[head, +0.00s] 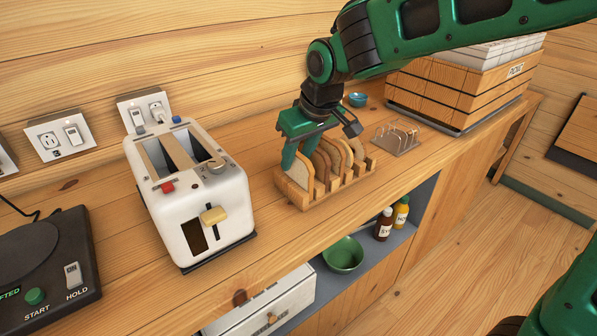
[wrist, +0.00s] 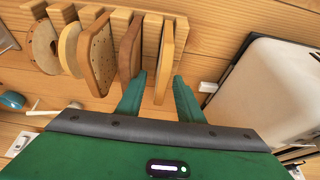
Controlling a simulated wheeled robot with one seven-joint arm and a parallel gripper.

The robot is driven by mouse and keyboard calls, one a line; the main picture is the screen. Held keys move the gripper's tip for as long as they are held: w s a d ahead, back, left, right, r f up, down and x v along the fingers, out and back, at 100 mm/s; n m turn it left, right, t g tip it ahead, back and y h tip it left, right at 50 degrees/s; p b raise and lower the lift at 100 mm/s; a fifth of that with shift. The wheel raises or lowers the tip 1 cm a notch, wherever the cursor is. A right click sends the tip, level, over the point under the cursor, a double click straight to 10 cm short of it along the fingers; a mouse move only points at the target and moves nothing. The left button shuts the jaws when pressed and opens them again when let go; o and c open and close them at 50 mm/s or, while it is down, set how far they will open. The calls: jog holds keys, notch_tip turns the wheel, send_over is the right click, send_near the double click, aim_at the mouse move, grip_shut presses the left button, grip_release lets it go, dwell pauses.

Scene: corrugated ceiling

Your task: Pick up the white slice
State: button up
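A pale, whitish slice with a tan crust (head: 299,173) stands upright at the left end of a wooden rack (head: 303,201) in the head view. In the wrist view it appears nearly edge-on as the rightmost slice (wrist: 165,60). My gripper (head: 300,155) is above this end of the rack, pointing down. In the wrist view its two green fingers (wrist: 158,82) are apart, one on each side of that slice, with visible gaps. A brown slice (wrist: 130,46) stands beside it, close to the left finger. My gripper partly hides the slice tops in the head view.
Several other slices fill the rack, including a seeded one (wrist: 100,58). A white toaster (head: 205,215) stands left of the rack. A small wire rack (head: 397,139) and blue bowl (head: 358,99) are to the right. The counter's front edge is close to the rack.

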jog(key=shift+f, duration=0.15)
jog(key=shift+c, duration=0.7)
grip_shut()
